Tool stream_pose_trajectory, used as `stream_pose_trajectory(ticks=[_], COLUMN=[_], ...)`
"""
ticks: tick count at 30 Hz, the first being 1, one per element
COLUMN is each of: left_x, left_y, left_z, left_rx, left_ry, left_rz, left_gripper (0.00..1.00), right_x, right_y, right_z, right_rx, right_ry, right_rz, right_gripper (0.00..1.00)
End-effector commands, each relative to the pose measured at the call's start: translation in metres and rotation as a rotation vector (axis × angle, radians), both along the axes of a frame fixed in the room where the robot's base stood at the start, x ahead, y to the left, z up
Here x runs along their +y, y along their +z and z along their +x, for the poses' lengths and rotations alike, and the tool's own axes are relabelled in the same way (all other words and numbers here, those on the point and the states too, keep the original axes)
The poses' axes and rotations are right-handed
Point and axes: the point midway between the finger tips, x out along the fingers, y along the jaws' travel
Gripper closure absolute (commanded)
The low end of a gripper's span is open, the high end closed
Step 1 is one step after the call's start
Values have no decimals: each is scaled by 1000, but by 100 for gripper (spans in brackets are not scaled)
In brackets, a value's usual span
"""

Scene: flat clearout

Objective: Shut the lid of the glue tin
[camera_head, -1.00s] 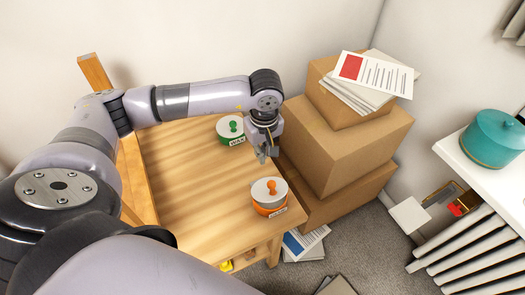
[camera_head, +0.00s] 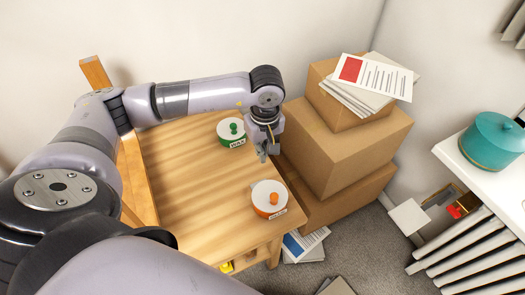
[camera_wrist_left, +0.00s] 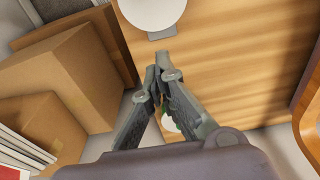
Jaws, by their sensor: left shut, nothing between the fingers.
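The orange tin (camera_head: 266,212) stands near the front right corner of the wooden table; its label is too small to read surely. Its white lid (camera_head: 262,190) with an orange knob lies flat on top, with no gap that I can see. The lid (camera_wrist_left: 150,12) also shows at the top edge of the left wrist view, with a grey tab on its near side. My left gripper (camera_head: 267,155) is shut and empty, behind the orange tin and apart from it. The gripper (camera_wrist_left: 158,72) shows fingertips together over the table. My right gripper is not in view.
A green tin (camera_head: 229,140) labelled WAX, lid on, stands behind and left of the gripper. Stacked cardboard boxes (camera_head: 345,150) with papers (camera_head: 375,78) on top rise close to the table's right side. The table's left middle (camera_head: 185,185) is clear.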

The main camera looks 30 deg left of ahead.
Motion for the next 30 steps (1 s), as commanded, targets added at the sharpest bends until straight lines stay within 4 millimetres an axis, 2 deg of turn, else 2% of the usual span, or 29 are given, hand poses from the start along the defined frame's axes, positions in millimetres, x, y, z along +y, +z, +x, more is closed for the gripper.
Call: stream_pose_trajectory(ticks=[7, 9, 15, 19, 24, 30], left_x=[2, -13, -50, -68, -78, -80], left_y=[43, 26, 12, 6, 4, 4], left_z=[4, -5, -26, -36, -43, -44], left_rx=[-5, 2, -1, -2, -2, -2], left_ry=[7, -2, 0, 3, 5, 8], left_rz=[-1, -3, -3, -2, 0, 0], left_gripper=[100, 100, 100, 100, 100, 100], right_x=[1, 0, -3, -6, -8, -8], right_y=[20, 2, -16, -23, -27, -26], right_z=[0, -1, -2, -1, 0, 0], right_rx=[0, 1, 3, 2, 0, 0], right_ry=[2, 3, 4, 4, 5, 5], right_rz=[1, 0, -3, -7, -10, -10], right_gripper=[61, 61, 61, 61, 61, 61])
